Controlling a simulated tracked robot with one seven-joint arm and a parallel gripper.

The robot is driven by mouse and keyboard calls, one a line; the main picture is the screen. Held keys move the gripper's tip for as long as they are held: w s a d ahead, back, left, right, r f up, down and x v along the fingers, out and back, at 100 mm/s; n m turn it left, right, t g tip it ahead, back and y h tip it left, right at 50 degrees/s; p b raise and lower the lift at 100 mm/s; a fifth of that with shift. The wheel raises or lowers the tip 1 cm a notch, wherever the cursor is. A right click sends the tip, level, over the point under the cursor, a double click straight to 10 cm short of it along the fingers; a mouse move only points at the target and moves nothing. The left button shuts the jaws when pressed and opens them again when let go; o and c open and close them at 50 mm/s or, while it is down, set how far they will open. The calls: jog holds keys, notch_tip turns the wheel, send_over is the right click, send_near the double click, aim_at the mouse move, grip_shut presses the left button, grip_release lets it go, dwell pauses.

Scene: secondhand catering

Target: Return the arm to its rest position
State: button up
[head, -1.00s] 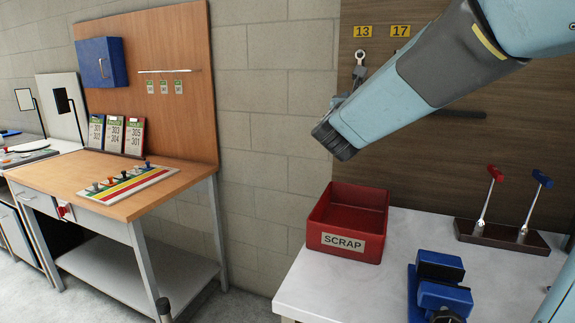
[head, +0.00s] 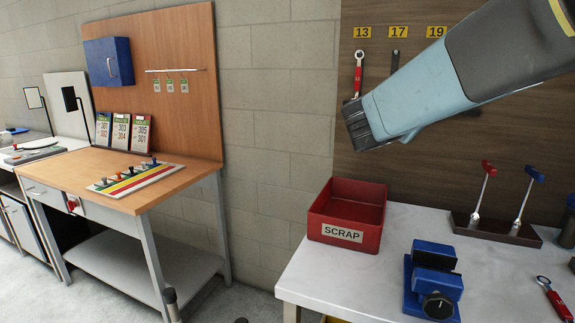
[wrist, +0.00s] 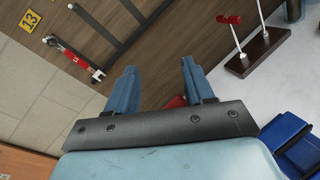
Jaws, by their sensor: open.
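My gripper (head: 354,124) is at the end of my pale blue arm, which reaches in from the upper right in the head view. It hangs in the air in front of the brown tool board, above the red SCRAP bin. In the wrist view its two blue fingers stand apart, with nothing held between them (wrist: 158,76). The finger shapes are hard to make out in the head view.
Below are the red SCRAP bin (head: 372,240), a blue vise (head: 433,283) and a stand with red and blue levers (head: 492,229). A red spanner (head: 358,72) hangs under label 13. A red-handled tool (head: 553,298) lies at right. A wooden workbench (head: 180,185) stands left.

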jog(key=s+d+f+m+g+y, duration=0.2)
jog(key=s+f+m+g, duration=0.15)
jog(key=s+m, duration=0.3)
jog(key=s+d+f+m+g+y, duration=0.1)
jog(key=s+d+f+m+g, duration=0.15)
jog(key=s+f+m, duration=0.35)
jog(key=s+a+f+m+g+y, duration=0.1)
jog(key=s+a+f+m+y, duration=0.2)
jog(key=s+a+m+y, duration=0.5)
jog(key=shift+s+f+m, duration=0.3)
jog(key=shift+s+m, duration=0.25)
jog(key=shift+m, duration=0.2)
jog(key=shift+c, duration=1)
jog(key=shift+d, duration=0.15)
